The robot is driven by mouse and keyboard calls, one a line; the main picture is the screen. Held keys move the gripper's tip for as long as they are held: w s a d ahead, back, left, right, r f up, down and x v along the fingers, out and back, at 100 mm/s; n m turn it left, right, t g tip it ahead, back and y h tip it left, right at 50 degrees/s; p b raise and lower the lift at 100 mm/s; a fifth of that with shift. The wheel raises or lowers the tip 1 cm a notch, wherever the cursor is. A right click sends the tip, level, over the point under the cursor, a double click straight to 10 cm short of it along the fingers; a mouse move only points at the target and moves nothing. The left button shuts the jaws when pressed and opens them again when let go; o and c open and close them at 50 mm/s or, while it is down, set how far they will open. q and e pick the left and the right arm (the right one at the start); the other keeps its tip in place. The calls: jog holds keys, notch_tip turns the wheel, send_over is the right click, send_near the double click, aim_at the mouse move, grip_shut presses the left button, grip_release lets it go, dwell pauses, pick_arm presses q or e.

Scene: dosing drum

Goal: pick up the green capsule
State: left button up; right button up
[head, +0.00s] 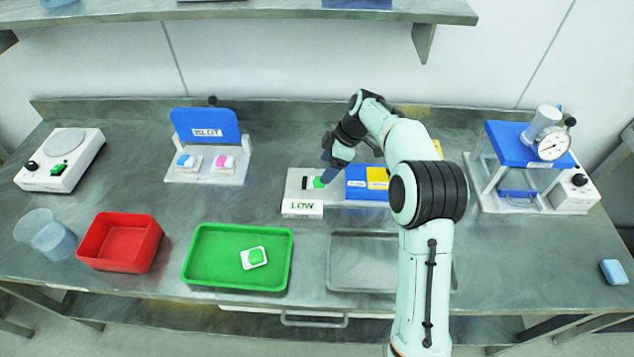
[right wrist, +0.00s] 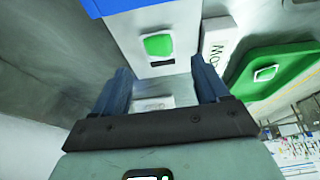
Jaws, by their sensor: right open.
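I cannot tell for certain which is the green capsule. My right gripper (head: 328,168) is close above the platform, its fingers open and apart with nothing between them (right wrist: 161,72). My left gripper is not in view.
Blue and yellow blocks (head: 366,180) stand right of the gripper. A red bin (head: 120,242), a SLOT stand (head: 206,133) and a dial-gauge press (head: 515,150) are further off. A grey tray (head: 345,270) lies in front.

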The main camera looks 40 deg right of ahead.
aim_at(315, 180)
jog(key=shift+x, duration=3.05)
jog(key=shift+w, duration=0.15)
jog(key=c, duration=1.2)
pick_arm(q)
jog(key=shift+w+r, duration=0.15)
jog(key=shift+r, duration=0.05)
pick_arm(e)
jog(key=shift+r, duration=0.1)
jog(key=shift+r, duration=0.1)
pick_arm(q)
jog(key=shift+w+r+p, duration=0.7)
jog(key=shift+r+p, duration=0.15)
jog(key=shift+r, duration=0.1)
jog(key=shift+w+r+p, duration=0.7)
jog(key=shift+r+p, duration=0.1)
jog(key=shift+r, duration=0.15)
pick_arm(e)
notch_tip(315, 180, up, 20)
